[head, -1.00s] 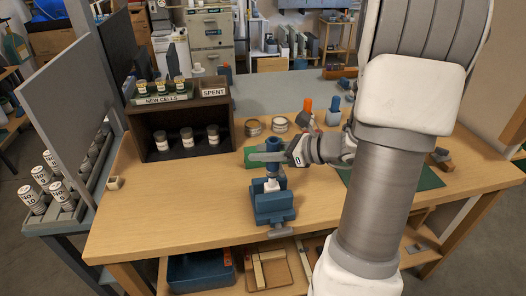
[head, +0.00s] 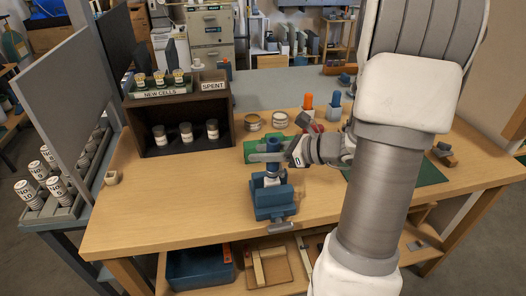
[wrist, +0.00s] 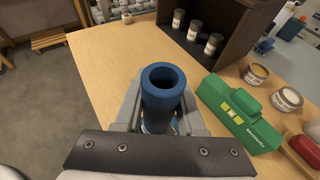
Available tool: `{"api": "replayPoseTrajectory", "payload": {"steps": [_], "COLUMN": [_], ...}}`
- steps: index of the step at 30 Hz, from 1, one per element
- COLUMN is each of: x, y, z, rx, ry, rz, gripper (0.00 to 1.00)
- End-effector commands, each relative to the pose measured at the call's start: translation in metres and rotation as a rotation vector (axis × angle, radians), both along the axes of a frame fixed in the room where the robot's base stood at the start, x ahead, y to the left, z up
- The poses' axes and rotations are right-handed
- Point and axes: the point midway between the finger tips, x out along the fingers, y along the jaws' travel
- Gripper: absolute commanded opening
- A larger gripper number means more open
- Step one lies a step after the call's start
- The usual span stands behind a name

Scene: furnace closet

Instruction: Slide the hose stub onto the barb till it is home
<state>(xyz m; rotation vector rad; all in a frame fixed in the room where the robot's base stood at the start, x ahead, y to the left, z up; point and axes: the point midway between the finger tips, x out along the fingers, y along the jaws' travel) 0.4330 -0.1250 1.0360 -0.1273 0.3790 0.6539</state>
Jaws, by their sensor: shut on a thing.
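The hose stub (wrist: 163,92) is a short blue tube. My gripper (head: 268,157) is shut on it and holds it upright above the vise. In the wrist view I look down at its open top end, between the two grey fingers (wrist: 158,118). The barb (head: 272,181) is a pale piece standing in the blue vise (head: 271,203), directly under the stub. Part of the pale piece shows below the stub; its top is hidden by the stub. I cannot tell how far the stub is over it.
A green case (wrist: 237,113) lies just behind my gripper. A dark rack (head: 180,130) with several cells stands behind left. Round tins (head: 253,122) and orange- and blue-topped bottles are behind right. The bench front left (head: 150,215) is clear.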

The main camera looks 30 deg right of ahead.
Motion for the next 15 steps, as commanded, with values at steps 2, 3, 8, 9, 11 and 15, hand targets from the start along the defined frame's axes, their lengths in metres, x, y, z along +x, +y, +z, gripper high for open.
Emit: {"api": "replayPoseTrajectory", "payload": {"steps": [2,3,8,9,11,15], "x": [0.000,0.000,0.000,0.000,0.000,0.000], "y": [0.000,0.000,0.000,0.000,0.000,0.000], "z": [-0.003,-0.004,-0.008,-0.009,-0.011,-0.014], "rx": [0.000,0.000,0.000,0.000,0.000,0.000], "ry": [0.000,0.000,0.000,0.000,0.000,0.000], "rz": [0.000,0.000,0.000,0.000,0.000,0.000], "gripper": [0.00,0.00,0.00,0.00,0.00,0.00]}}
